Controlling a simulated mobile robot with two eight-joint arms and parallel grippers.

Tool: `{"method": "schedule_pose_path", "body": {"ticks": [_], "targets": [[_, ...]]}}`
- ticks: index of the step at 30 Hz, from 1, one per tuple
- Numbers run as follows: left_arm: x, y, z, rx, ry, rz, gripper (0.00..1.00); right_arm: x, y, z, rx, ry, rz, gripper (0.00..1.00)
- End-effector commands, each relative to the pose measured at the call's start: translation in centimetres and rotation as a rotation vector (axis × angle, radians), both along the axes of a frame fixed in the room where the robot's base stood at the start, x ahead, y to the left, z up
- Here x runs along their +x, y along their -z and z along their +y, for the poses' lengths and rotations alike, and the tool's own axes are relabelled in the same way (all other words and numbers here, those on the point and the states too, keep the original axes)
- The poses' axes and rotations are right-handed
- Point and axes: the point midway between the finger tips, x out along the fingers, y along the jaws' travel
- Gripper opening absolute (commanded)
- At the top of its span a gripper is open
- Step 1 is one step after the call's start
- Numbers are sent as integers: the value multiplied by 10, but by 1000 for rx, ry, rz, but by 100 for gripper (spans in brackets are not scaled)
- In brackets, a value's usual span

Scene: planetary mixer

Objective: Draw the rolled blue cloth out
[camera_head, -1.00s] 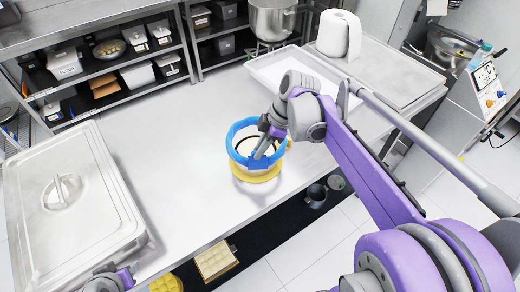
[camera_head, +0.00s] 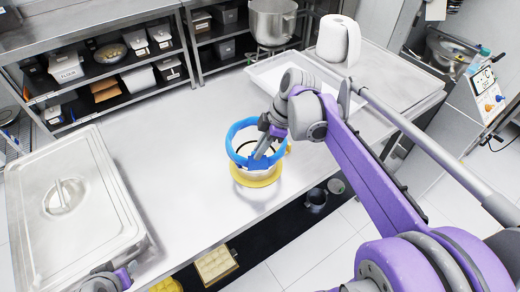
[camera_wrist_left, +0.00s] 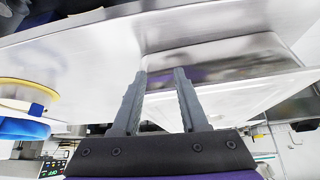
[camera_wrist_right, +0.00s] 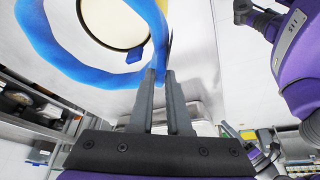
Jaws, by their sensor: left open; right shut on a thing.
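The blue cloth (camera_head: 240,128) forms a loop at the top of a pale round vessel with a yellow base (camera_head: 256,180). My right gripper (camera_head: 262,153) is shut on the near side of the loop. In the right wrist view the fingertips (camera_wrist_right: 160,76) pinch a blue strip (camera_wrist_right: 60,52), and the vessel's cream disc with a dark rim (camera_wrist_right: 112,18) shows beside it. How much cloth lies inside the vessel is hidden. My left gripper (camera_wrist_left: 160,74) is open and empty; in the head view only its wrist shows at the lower left, by the lidded metal pan.
The lidded metal pan (camera_head: 95,190) fills the left of the steel counter (camera_head: 180,130). A shallow white tray (camera_head: 290,72) and a paper roll (camera_head: 338,38) stand at the back right. Shelves with boxes line the back. The counter between pan and vessel is clear.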

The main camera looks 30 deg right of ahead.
Motion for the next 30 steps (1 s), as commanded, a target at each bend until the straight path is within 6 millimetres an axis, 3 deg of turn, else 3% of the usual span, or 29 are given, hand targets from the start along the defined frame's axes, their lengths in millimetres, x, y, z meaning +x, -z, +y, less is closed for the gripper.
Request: {"method": "schedule_pose_path", "body": {"ticks": [10,24,30], "targets": [[0,0,0,0,0,0,43,0,-3,0,0,0,0,0],[0,0,0,0,0,-1,43,0,-38,0,0,0,0,0],[0,0,0,0,0,0,43,0,-40,0,0,0,0,0]]}}
